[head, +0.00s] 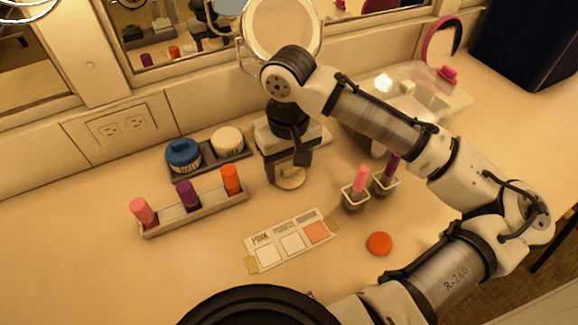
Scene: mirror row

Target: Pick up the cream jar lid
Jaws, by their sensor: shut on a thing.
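The cream jar lid (291,179), a pale round disc, shows at the lower end of my gripper (288,166). My gripper points down and is shut on the lid, in front of the grey mount under the round mirror. Its fingers hide part of the lid, and I cannot tell whether the lid touches the counter. A pale, cream-topped jar (227,140) stands in a dark tray (208,163) to the left of my gripper, beside a blue jar (183,153).
A pale rack (195,213) holds pink, purple and orange sticks. Two small cups (355,197) (385,183) hold a pink and a purple stick. An orange disc (379,243) and a printed card (291,242) lie on the counter. The front left is clear.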

